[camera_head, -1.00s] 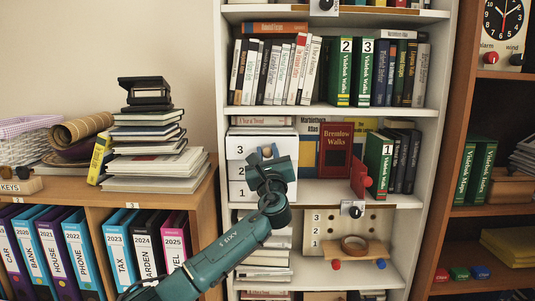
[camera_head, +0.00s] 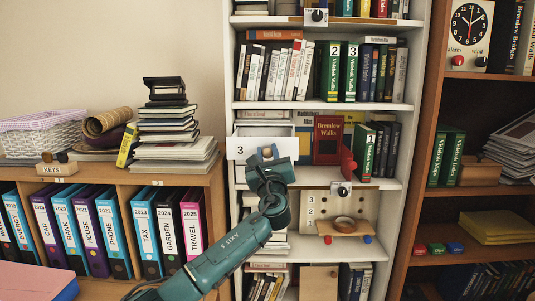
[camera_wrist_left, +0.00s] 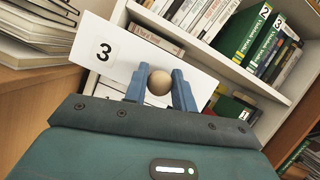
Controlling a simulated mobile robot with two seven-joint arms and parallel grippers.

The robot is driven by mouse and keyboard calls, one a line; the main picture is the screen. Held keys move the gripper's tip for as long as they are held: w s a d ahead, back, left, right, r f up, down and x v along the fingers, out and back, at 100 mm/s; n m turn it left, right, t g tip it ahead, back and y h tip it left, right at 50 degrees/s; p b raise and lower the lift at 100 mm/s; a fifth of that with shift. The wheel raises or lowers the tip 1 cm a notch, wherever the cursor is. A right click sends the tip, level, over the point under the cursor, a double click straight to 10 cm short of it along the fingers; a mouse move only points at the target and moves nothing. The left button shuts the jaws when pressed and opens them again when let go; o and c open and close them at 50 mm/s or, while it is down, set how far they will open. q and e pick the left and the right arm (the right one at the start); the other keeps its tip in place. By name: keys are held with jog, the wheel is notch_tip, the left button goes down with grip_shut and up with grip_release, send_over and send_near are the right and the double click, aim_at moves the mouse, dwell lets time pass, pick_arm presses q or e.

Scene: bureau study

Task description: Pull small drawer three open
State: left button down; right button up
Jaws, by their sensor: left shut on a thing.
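Small drawer three (camera_head: 239,150) is the top drawer of a small white chest on the bookcase shelf. Its front bears a "3" and stands out ahead of the chest, so it is partly open. My left gripper (camera_head: 267,157) is at the drawer's front, shut on its round wooden knob. In the left wrist view the gripper's blue fingers (camera_wrist_left: 161,88) stand on either side of the knob (camera_wrist_left: 160,82), and the white drawer front (camera_wrist_left: 130,58) is tilted in the picture. The lower drawers are mostly hidden behind the drawer and my arm. My right gripper is not in view.
A red book (camera_head: 328,139) and green binder (camera_head: 364,152) stand right of the chest. Below is a pegboard (camera_head: 364,207) with a small wooden shelf. At left a low cabinet holds a book stack (camera_head: 170,140) and a white basket (camera_head: 40,135). Space ahead of the drawer front looks clear.

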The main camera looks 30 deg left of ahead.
pick_arm(q)
jog(key=shift+w, duration=0.1)
jog(key=c, duration=1.1)
grip_release()
jog(key=shift+c, duration=0.2)
jog(key=b+v, duration=0.2)
jog(key=v, duration=1.1)
